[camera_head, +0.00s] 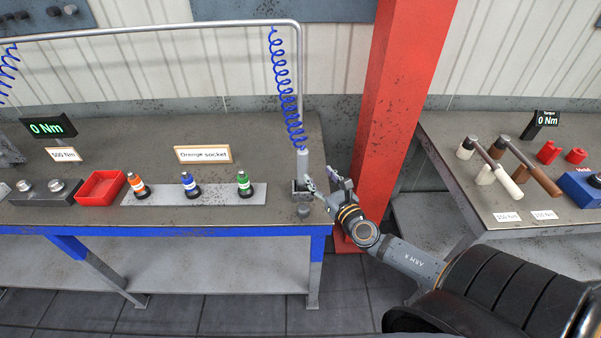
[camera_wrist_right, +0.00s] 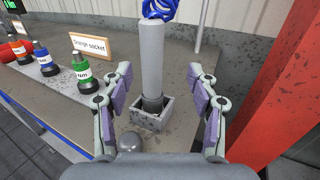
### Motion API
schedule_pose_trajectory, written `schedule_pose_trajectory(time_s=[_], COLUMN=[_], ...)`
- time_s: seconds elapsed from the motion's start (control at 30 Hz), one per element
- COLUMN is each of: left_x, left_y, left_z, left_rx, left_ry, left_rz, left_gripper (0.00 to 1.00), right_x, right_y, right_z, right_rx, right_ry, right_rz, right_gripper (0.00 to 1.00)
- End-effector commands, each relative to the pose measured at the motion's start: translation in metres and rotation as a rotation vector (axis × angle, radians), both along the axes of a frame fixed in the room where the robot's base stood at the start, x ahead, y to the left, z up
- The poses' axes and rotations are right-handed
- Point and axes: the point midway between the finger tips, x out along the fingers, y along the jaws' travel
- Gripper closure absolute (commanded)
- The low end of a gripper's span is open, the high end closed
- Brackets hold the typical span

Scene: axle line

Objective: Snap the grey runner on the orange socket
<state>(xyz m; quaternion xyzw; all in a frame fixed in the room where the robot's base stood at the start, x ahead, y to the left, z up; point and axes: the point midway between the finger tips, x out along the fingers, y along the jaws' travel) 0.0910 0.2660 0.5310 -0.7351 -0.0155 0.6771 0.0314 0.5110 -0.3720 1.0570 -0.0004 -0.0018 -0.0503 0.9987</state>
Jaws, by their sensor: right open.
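The grey runner (camera_head: 302,168) is an upright grey cylinder under a blue coiled hose. It stands in a small square grey holder (camera_head: 301,190) at the right end of the left bench. The orange socket (camera_head: 137,186) stands upright at the left end of a grey strip, in line with a blue and a green socket. My right gripper (camera_head: 330,187) is open and empty beside the runner. In the right wrist view the runner (camera_wrist_right: 152,65) shows between the spread fingers, with no finger visibly touching it. My left gripper is out of view.
A sign reading "Orange socket" (camera_head: 203,154) stands behind the sockets. A red bin (camera_head: 99,188) is left of them. A red pillar (camera_head: 388,120) rises close to my right gripper. A second bench (camera_head: 480,205) with torque wrenches is at the right.

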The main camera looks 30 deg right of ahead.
Motion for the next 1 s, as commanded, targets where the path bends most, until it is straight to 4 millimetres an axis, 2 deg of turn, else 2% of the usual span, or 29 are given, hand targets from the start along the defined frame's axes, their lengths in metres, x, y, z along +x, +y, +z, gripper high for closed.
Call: schedule_pose_trajectory(time_s=[0.03,0.17,0.43,0.6,0.7,0.97,1.0], left_x=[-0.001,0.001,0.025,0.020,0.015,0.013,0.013], left_y=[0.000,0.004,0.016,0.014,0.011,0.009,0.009], left_z=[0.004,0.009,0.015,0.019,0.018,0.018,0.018], left_rx=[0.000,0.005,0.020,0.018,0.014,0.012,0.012], left_ry=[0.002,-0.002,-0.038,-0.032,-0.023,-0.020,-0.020], left_rz=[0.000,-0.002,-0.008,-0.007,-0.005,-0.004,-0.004], left_gripper=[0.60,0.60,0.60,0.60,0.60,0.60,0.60], right_x=[0.010,0.029,0.043,0.073,0.084,0.087,0.087], right_y=[0.000,-0.003,-0.002,0.001,-0.001,-0.001,-0.001], right_z=[0.004,0.003,0.001,-0.002,-0.003,-0.004,-0.004], right_rx=[0.007,0.005,0.007,0.008,0.006,0.005,0.005], right_ry=[-0.006,-0.003,-0.003,-0.003,-0.002,0.000,0.000], right_rz=[-0.003,-0.003,-0.002,-0.001,-0.001,0.001,0.001], right_gripper=[0.41,0.41,0.41,0.41,0.41,0.41,0.46])
